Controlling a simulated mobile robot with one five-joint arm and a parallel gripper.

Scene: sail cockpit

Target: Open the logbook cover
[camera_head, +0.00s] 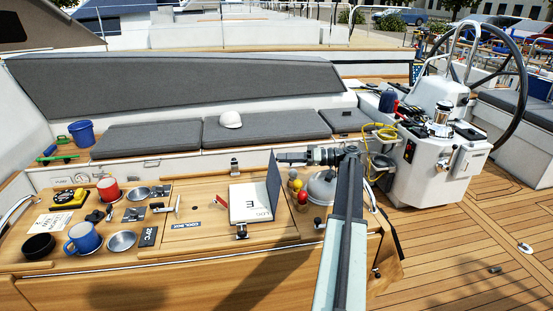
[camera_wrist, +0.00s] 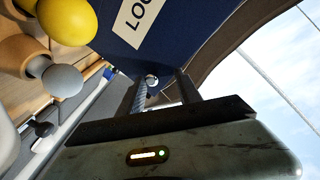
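The logbook (camera_head: 249,203) lies on the wooden cockpit table with a white page facing up. Its dark blue cover (camera_head: 274,184) stands steeply up along the page's right side. In the wrist view the cover (camera_wrist: 190,35) fills the top, with a pale label (camera_wrist: 137,22) reading "LO…". My gripper (camera_head: 281,157) is at the cover's upper part, on its right, outer side. In the wrist view my gripper's two fingers (camera_wrist: 160,82) are apart, with their tips close to the cover. I cannot tell whether they touch it.
Red and yellow round-topped items (camera_head: 298,190) and a grey kettle (camera_head: 322,187) stand just right of the cover. The yellow ball (camera_wrist: 68,20) is close in the wrist view. Mugs, dishes and small items fill the table's left. A grey cushioned bench (camera_head: 265,130) lies behind.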

